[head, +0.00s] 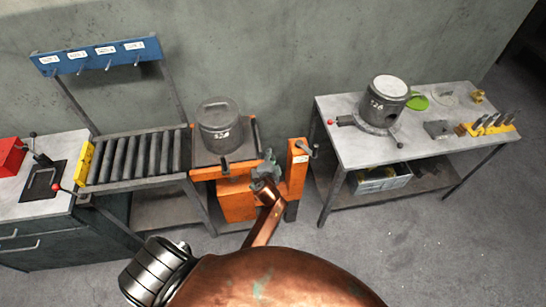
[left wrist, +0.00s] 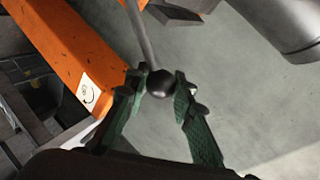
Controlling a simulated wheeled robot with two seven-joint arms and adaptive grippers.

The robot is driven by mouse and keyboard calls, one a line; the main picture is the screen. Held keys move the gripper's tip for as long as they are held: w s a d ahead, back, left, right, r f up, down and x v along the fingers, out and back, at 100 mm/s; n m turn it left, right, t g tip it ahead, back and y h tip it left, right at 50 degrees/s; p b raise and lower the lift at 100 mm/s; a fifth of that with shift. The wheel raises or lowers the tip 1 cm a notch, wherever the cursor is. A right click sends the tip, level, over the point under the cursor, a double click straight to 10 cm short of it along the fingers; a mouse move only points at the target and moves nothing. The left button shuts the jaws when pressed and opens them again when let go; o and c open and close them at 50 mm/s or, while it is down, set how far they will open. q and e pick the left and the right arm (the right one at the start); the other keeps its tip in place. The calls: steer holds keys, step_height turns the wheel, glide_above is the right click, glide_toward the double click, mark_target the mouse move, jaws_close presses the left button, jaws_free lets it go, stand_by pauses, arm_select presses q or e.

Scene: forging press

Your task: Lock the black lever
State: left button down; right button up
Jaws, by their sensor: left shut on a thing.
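In the left wrist view, the black lever (left wrist: 144,35) has a thin rod that comes down from the top to a round black knob (left wrist: 160,83). My left gripper (left wrist: 160,82) has its green fingertips on either side of this knob and is shut on it. In the head view, my left gripper (head: 268,164) is at the orange frame (head: 238,198), just left of its upright post (head: 297,168). There the knob in the jaws is too small or hidden to make out. My right gripper is in neither view.
A dark canister (head: 220,125) stands on the orange-edged platform, beside a roller conveyor (head: 135,158). A crank with a black knob (head: 314,154) sits on the orange post. A table (head: 350,150) at right holds a piston and tools. Floor between is clear.

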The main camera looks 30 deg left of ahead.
arm_select(q)
steer(key=shift+d, duration=0.1)
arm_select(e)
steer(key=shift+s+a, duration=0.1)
arm_select(q)
steer(key=c, duration=1.6)
jaws_free()
steer(key=shift+r, duration=0.15)
step_height(320, 180, up, 10)
steer(key=shift+f, duration=0.2)
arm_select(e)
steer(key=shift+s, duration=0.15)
